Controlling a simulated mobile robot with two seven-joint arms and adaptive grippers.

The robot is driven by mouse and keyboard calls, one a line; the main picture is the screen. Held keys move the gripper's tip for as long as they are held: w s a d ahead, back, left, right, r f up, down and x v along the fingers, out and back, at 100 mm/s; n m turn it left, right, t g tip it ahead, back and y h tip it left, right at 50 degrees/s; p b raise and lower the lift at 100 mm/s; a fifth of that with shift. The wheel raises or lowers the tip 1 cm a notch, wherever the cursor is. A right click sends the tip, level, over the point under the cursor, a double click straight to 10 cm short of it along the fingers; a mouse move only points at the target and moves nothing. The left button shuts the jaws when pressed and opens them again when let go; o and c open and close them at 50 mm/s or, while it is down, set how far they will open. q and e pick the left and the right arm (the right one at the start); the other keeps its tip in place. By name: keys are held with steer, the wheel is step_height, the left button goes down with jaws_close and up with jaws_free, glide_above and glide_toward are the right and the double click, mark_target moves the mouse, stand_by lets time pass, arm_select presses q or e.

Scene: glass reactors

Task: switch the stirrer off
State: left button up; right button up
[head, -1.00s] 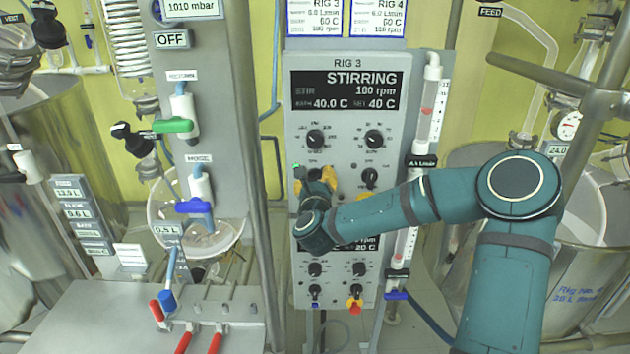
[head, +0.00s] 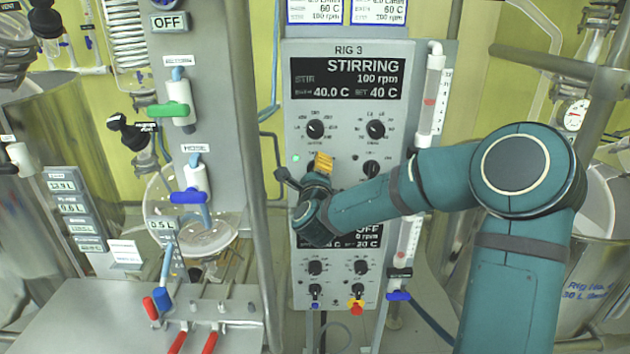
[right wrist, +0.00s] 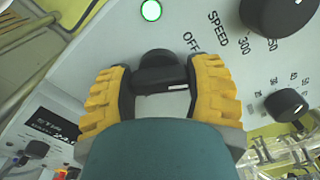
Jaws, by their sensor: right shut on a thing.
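The grey RIG 3 control panel (head: 345,55) faces me. Its upper display (head: 347,79) reads STIRRING, 100 rpm, 40.0 C. My right gripper (head: 318,170) is at the panel's left middle, shut on a black knob. In the right wrist view, the yellow finger pads of my right gripper (right wrist: 160,88) sit at both sides of the black knob (right wrist: 158,76). An OFF label (right wrist: 190,42) is printed just beside it, and a green lamp (right wrist: 151,10) is lit above. The knob is hidden by my gripper in the head view, and I cannot tell its exact setting.
Other black knobs, such as the upper left one (head: 316,129), sit close around. A second display (head: 368,235) below is partly covered by my arm and reads OFF. A flowmeter tube (head: 431,100) stands right of the panel. A metal post (head: 250,150) stands left.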

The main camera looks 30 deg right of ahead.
steer(key=n+b, duration=0.2)
steer(key=n, duration=0.2)
steer(key=shift+f, duration=0.1)
steer(key=shift+n+b, duration=0.45)
steer(key=shift+n, duration=0.15)
steer(key=o, duration=1.2)
